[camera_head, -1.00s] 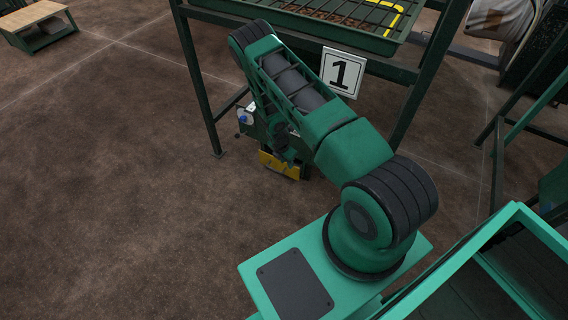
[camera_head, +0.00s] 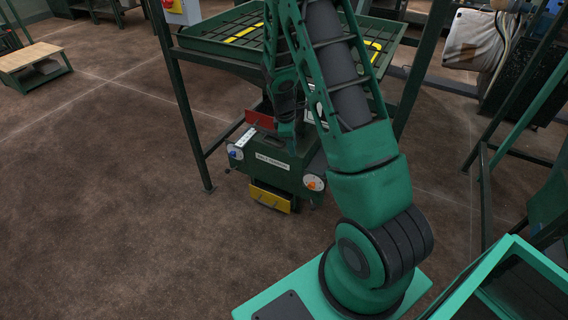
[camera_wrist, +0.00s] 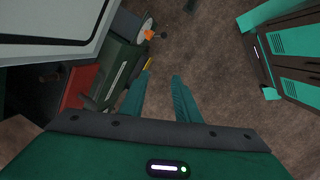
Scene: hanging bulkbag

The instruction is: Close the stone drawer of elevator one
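The green machine (camera_head: 268,162) of elevator one stands low at the frame in the head view; it also shows in the wrist view (camera_wrist: 122,60). A red panel (camera_head: 260,119) sticks out near its top, and a yellow-fronted part (camera_head: 270,198) sits at its bottom. I cannot tell which of them is the stone drawer. The red panel also shows in the wrist view (camera_wrist: 80,86), left of my fingers. My gripper (camera_wrist: 161,78) has its two fingers apart with nothing between them. It is beside the machine, and no contact shows. My arm hides part of the machine's top in the head view.
Dark green frame legs (camera_head: 190,120) flank the machine, under a mesh tray (camera_head: 235,45). A white panel (camera_wrist: 50,22) fills the wrist view's upper left. A low wooden-topped bench (camera_head: 33,60) stands far left. The brown floor left of the machine is clear.

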